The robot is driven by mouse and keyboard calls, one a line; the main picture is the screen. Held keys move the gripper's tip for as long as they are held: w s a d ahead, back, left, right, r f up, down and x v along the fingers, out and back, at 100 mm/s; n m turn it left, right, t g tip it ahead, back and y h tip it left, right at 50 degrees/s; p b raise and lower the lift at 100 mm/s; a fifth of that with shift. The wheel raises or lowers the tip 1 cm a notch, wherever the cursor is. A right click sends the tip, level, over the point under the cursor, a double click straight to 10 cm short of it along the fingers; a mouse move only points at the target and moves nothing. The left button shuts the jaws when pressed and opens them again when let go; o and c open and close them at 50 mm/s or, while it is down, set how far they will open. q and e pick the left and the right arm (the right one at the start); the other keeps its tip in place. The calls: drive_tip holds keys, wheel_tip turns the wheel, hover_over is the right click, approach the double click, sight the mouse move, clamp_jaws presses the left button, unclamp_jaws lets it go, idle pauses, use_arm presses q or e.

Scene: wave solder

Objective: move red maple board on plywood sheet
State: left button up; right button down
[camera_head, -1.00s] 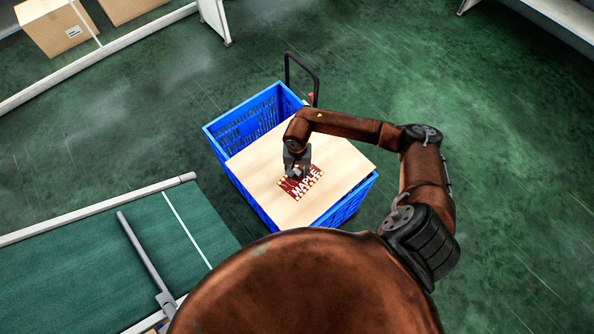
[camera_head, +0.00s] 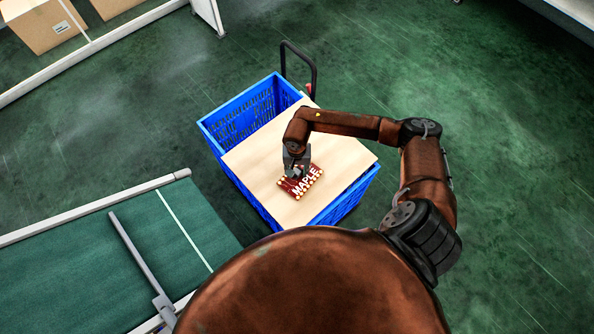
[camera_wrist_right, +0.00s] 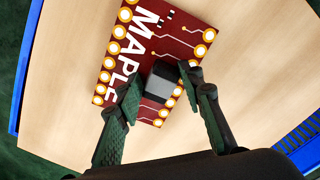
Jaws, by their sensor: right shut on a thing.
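The red maple board (camera_head: 305,184) has white MAPLE lettering and round gold pads along its edges. It is over the plywood sheet (camera_head: 258,166); I cannot tell whether it touches it. The plywood sheet lies across the top of a blue crate. My right gripper (camera_head: 296,169) is at the board's upper left part in the head view. In the right wrist view the right gripper (camera_wrist_right: 159,85) is shut on a dark and grey block part on the red maple board (camera_wrist_right: 150,45), with a finger on each side. My left gripper is not in view.
The blue crate (camera_head: 218,143) has an uncovered strip at its upper left. A black handle (camera_head: 313,62) rises behind it. A green conveyor (camera_head: 100,262) with a grey rail stands at lower left. Cardboard boxes (camera_head: 40,28) are at top left. The green floor at right is clear.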

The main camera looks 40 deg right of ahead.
sight(297, 171)
drive_tip(key=shift+f+b, duration=0.35)
drive_tip(key=shift+f, duration=0.1)
drive_tip(key=c, duration=1.2)
unclamp_jaws()
drive_tip(key=shift+c, duration=0.2)
wheel_tip(297, 171, up, 12)
